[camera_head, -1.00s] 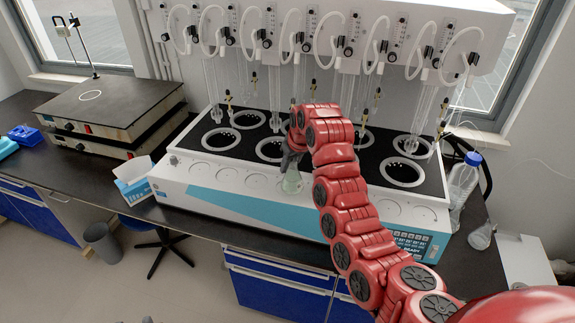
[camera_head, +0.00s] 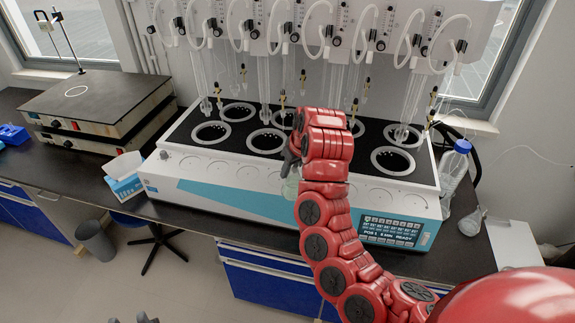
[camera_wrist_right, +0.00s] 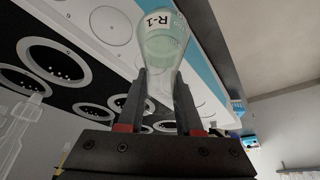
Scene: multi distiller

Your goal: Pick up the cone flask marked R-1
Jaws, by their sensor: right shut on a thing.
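The cone flask marked R-1 (camera_wrist_right: 163,45) is clear glass with pale green liquid. In the right wrist view its neck is between the two dark fingers of my right gripper (camera_wrist_right: 160,85), which is shut on it. In the head view the flask (camera_head: 290,187) hangs below my right gripper (camera_head: 289,165) at the front edge of the distiller (camera_head: 225,173). The red arm hides part of the distiller behind it. I cannot tell whether the flask touches the distiller. The tips of my left gripper (camera_head: 134,319) show at the bottom edge, apart and empty.
Glass tubes and hoses stand over the round wells at the back. A tissue box (camera_head: 125,180) and hot plates (camera_head: 95,112) are at the left.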

